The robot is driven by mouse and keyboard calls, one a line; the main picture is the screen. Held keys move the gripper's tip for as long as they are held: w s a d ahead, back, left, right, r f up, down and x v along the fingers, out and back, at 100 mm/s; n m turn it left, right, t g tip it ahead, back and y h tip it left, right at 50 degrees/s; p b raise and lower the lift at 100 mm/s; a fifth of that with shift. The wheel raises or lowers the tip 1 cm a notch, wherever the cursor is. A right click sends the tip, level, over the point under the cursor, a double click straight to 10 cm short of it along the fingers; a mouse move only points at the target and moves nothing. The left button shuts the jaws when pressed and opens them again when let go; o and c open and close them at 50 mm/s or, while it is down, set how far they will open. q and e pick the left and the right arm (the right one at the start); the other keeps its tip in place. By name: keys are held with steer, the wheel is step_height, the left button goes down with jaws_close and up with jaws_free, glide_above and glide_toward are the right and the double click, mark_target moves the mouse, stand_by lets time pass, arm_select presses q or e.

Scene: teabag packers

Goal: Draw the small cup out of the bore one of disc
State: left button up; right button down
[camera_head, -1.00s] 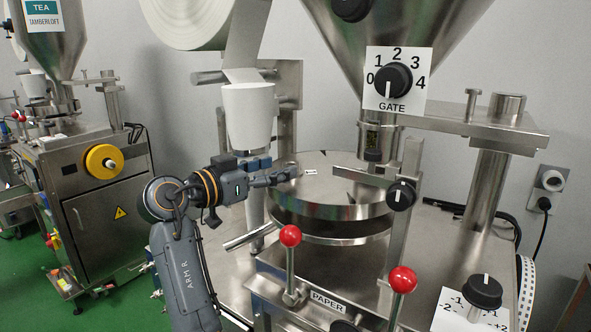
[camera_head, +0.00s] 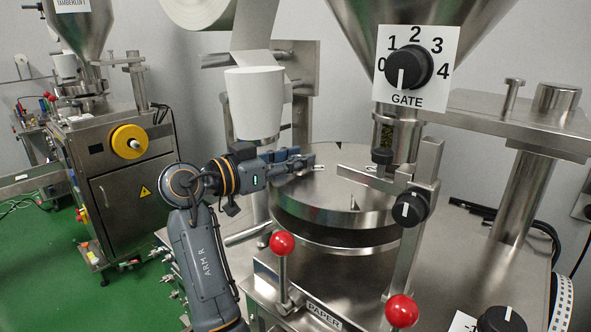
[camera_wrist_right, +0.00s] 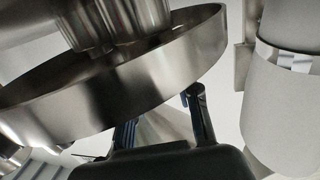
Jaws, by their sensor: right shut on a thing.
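The steel disc (camera_head: 345,210) lies level under the hopper in the head view. My right gripper (camera_head: 308,163) is at the disc's left back edge, beside a small marking (camera_head: 319,168) on its top. In the right wrist view my right gripper (camera_wrist_right: 161,117) has its two dark fingers spaced apart, under the large steel disc rim (camera_wrist_right: 215,45). It is shut on what I take to be the small cup, which is mostly hidden by the fingers. Bore one cannot be made out clearly. My left gripper is not in view.
A gate dial (camera_head: 409,68) and hopper stand above the disc. A white cylinder (camera_head: 256,105) stands close behind my right arm. A steel bar with a black knob (camera_head: 410,208) crosses the disc's right. Red-knobbed levers (camera_head: 282,243) rise in front.

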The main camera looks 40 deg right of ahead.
steer(key=shift+r, duration=0.15)
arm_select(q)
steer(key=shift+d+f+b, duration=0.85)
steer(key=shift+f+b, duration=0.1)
arm_select(e)
step_height(320, 180, up, 18)
steer(key=shift+f, duration=0.2)
steer(key=shift+d, duration=0.1)
